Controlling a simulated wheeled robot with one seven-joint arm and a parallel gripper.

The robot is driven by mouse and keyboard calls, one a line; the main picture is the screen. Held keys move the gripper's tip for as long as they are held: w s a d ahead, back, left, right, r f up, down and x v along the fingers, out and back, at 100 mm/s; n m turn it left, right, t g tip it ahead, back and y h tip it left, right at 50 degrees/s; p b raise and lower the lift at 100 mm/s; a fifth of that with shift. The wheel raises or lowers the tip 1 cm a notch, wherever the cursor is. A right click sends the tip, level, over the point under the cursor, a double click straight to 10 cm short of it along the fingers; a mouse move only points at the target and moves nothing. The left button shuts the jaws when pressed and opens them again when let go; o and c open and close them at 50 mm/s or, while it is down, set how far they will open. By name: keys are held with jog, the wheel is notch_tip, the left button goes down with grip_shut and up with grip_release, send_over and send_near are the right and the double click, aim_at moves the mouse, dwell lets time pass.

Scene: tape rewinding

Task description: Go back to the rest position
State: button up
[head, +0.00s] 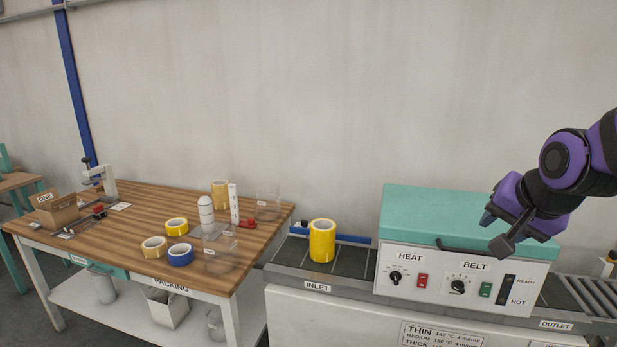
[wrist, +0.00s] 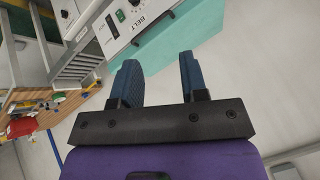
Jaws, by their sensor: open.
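My gripper (head: 498,232) is at the right in the head view, in front of the teal-lidded heat machine (head: 430,212) and above its control panel. The wrist view shows its two blue fingers (wrist: 157,82) spread apart with nothing between them. A yellow tape roll (head: 322,241) stands upright on the inlet belt, well to the left of my gripper. The machine's lid (wrist: 180,35) and its belt panel also show in the wrist view, beyond the fingers.
A wooden packing table (head: 130,208) at left holds several tape rolls, clear containers, a white bottle (head: 206,214) and a cardboard box (head: 57,211). The inlet conveyor (head: 285,256) joins the machine's left side, and outlet rollers (head: 590,295) lie at right. The wall above is bare.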

jog(key=s+a+r+n+g, duration=0.1)
jog(key=s+r+n, duration=0.1)
jog(key=s+n, duration=0.2)
jog(key=s+a+r+n+g, duration=0.1)
jog(key=s+r+n, duration=0.2)
jog(key=s, duration=0.8)
jog(key=shift+r+n, duration=0.2)
jog(key=shift+n, duration=0.2)
jog(key=shift+s, duration=0.1)
